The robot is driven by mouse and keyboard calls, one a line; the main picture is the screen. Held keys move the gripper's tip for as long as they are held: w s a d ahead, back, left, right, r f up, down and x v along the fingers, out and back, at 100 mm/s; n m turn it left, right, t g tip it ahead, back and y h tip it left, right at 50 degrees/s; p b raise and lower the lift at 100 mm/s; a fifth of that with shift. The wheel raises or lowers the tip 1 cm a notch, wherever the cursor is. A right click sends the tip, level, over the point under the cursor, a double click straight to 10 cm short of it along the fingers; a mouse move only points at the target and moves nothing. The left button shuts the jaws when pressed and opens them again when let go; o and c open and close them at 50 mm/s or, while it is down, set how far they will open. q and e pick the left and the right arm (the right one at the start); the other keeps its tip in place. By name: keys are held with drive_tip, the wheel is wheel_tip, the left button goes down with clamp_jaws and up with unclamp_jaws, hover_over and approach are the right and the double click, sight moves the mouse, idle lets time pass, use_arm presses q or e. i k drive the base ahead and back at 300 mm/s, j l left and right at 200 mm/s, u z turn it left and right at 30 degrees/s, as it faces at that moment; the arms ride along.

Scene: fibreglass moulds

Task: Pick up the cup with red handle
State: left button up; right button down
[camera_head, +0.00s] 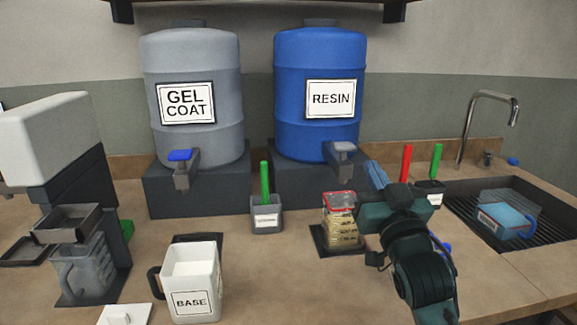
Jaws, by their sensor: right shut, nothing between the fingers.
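A clear cup (341,231) with a red rim and tan contents or markings stands upright on a dark pad under the resin tap. No red handle clearly shows on it; its right side is close to my arm. My right gripper (377,175) is just right of the cup, at about its rim height or higher, pointing away from me. Its pale blue fingers are shut with nothing between them. I cannot tell whether it touches the cup. My left gripper is not in view.
The resin drum (318,140) and gel coat drum (192,135) stand behind on dark blocks. A white BASE jug (193,275), a grey dispenser (85,185) and a green-stick holder (267,222) are left. A sink (470,215) is right. The front middle counter is clear.

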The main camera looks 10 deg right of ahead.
sight(339, 228)
drive_tip(key=k, duration=0.95)
